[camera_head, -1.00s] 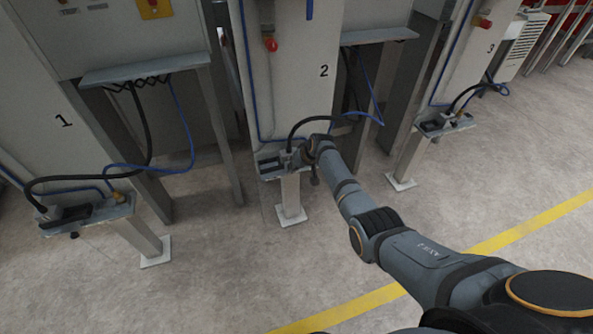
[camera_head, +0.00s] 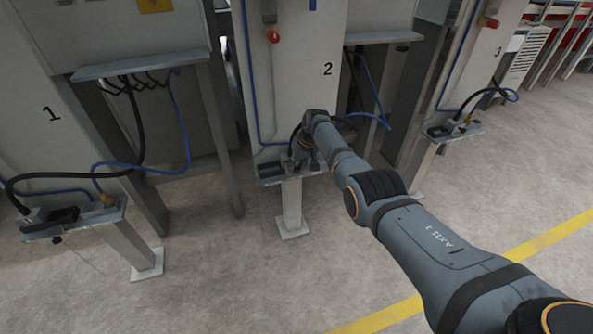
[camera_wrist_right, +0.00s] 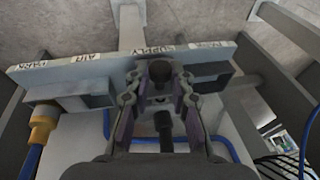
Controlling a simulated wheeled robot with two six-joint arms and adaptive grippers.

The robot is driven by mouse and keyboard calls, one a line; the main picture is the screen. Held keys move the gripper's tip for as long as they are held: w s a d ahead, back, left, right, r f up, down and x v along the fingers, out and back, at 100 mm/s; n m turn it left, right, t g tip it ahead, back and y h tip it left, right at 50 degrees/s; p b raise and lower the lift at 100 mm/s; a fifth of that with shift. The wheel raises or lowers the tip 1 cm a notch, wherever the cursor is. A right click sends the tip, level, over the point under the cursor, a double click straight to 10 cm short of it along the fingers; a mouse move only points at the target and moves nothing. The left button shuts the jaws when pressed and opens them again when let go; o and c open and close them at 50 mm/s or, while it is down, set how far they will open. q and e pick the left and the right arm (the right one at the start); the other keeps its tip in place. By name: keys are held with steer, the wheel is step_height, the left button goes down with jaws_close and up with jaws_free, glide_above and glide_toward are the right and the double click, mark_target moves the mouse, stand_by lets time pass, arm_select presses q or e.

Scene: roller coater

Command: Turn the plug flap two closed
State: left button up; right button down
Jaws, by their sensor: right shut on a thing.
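Station two, marked 2 (camera_head: 327,69), has a grey shelf bracket (camera_head: 312,171) on a post. A dark socket box (camera_head: 271,170) is on its left end. My right gripper (camera_head: 305,155) reaches down onto the bracket, right of that box. In the right wrist view, its purple-padded fingers (camera_wrist_right: 160,80) are closed around a small dark part (camera_wrist_right: 160,70) at the bracket's middle. I cannot tell whether this part is the plug flap; the fingers partly hide it. My left gripper is not in view.
A dark cable end (camera_wrist_right: 164,125) lies just below the fingers. A brass fitting with blue hose (camera_wrist_right: 42,125) and dark boxes (camera_wrist_right: 210,77) flank them. Station one's bracket (camera_head: 75,222) is left, station three's bracket (camera_head: 455,132) right. The floor in front (camera_head: 240,290) is clear.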

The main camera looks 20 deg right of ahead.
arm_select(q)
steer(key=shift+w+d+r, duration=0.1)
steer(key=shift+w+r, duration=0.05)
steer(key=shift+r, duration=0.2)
arm_select(e)
steer(key=c, duration=1.2)
jaws_free()
steer(key=shift+o, duration=0.2)
steer(key=v, duration=1.2)
steer(key=shift+w, duration=0.1)
